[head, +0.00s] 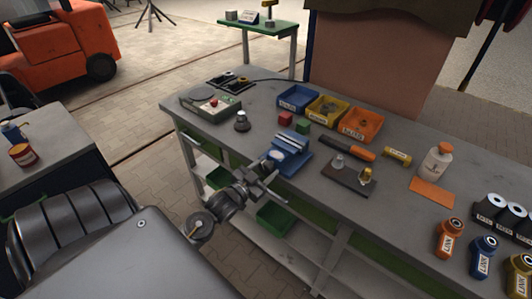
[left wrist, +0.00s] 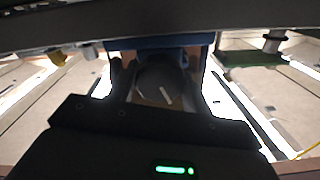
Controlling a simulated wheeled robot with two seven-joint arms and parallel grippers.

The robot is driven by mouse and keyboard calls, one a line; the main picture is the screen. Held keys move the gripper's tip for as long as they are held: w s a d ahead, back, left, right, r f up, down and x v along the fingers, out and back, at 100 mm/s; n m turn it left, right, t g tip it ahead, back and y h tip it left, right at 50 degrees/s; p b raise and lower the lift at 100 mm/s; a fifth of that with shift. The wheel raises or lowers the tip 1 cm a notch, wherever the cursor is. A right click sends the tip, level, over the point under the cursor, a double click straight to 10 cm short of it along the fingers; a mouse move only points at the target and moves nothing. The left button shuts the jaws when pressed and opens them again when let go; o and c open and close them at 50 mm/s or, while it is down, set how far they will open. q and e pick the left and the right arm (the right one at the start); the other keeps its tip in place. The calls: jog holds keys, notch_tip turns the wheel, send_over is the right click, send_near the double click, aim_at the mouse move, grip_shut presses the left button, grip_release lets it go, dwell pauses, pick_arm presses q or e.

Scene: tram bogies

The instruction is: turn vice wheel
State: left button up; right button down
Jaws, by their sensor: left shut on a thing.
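A blue vice (head: 291,148) with pale jaws stands at the front edge of the grey workbench. Its round wheel (head: 275,157) is on the side facing me, partly hidden by my gripper. My left gripper (head: 267,170) reaches the wheel from the front and is shut on it. In the left wrist view the dark round wheel (left wrist: 158,82) with a pale mark sits between the two fingers, under the blue vice body (left wrist: 160,42). My right gripper is in neither view.
Red (head: 285,118) and green (head: 303,126) blocks stand behind the vice, near blue, yellow and orange bins (head: 360,125). A dark plate (head: 340,178) with small fittings and an orange-handled tool (head: 348,148) lie to its right. Bottles stand farther right.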

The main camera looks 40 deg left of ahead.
pick_arm(q)
jog(key=n+p, duration=0.4)
jog(key=n, duration=0.1)
jog(key=shift+r+n, duration=0.1)
jog(key=shift+n, duration=0.2)
jog(key=n+p, duration=0.2)
jog(key=n, duration=0.1)
jog(key=shift+n, duration=0.3)
jog(key=n+p, duration=0.1)
jog(key=n, duration=0.1)
jog(key=shift+n+p, duration=0.3)
jog(key=shift+p, duration=0.1)
jog(key=n+p, duration=0.2)
jog(key=n, duration=0.1)
jog(key=shift+n, duration=0.3)
jog(key=n+p, duration=0.2)
jog(key=n, duration=0.2)
jog(key=shift+n+p, duration=0.3)
jog(key=shift+p, duration=0.05)
jog(key=n+p, duration=0.1)
jog(key=n, duration=0.1)
jog(key=shift+n, duration=1.3)
jog(key=n, duration=0.3)
jog(key=shift+f+n, duration=0.2)
jog(key=shift+n, duration=0.1)
jog(key=n, duration=0.4)
jog(key=shift+n, duration=0.3)
jog(key=n, duration=0.5)
jog(key=shift+n, duration=1.2)
jog(key=shift+n, duration=0.3)
